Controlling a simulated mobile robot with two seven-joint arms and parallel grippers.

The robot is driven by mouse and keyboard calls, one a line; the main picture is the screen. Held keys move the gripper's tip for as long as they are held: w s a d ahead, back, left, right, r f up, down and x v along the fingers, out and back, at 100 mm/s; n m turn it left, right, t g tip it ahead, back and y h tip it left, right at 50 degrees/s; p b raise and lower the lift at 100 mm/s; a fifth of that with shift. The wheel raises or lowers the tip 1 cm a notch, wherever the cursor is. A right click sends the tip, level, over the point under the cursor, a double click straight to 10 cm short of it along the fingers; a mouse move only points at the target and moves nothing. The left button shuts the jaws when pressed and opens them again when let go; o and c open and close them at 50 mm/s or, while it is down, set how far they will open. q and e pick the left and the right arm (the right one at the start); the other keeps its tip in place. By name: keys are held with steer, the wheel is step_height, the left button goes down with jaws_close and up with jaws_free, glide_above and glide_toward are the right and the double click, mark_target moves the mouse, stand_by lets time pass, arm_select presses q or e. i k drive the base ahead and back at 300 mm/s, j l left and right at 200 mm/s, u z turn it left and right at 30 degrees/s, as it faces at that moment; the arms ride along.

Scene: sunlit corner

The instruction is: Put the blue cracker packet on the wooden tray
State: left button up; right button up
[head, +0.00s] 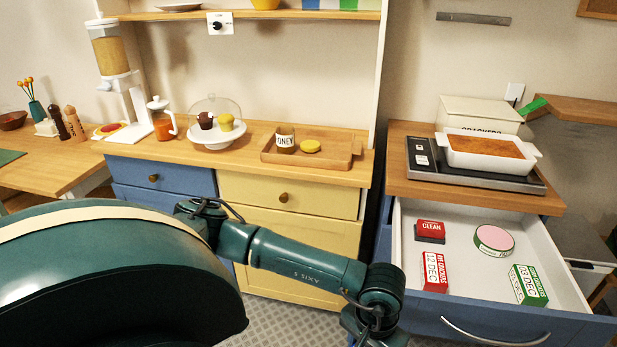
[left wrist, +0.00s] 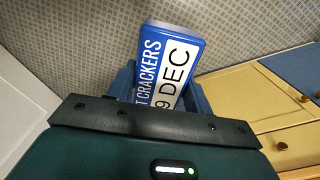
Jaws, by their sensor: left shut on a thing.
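The wooden tray (head: 348,161) lies on the counter above the cream drawers. A honey jar (head: 285,141) and a yellow round item (head: 310,147) sit on it. My right gripper is in neither view.
A domed cake stand (head: 215,127) stands left of the tray. A white baking dish (head: 487,153) stands above the drawer.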

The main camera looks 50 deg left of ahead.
mark_target(334, 148)
steer(key=j+z, duration=0.1)
steer(key=j, duration=0.8)
steer(key=j+z, duration=0.15)
steer(key=j, duration=0.75)
steer(key=k+j+z, duration=0.1)
steer(key=j, duration=0.8)
steer(key=k+j+z, duration=0.1)
steer(key=j, duration=0.8)
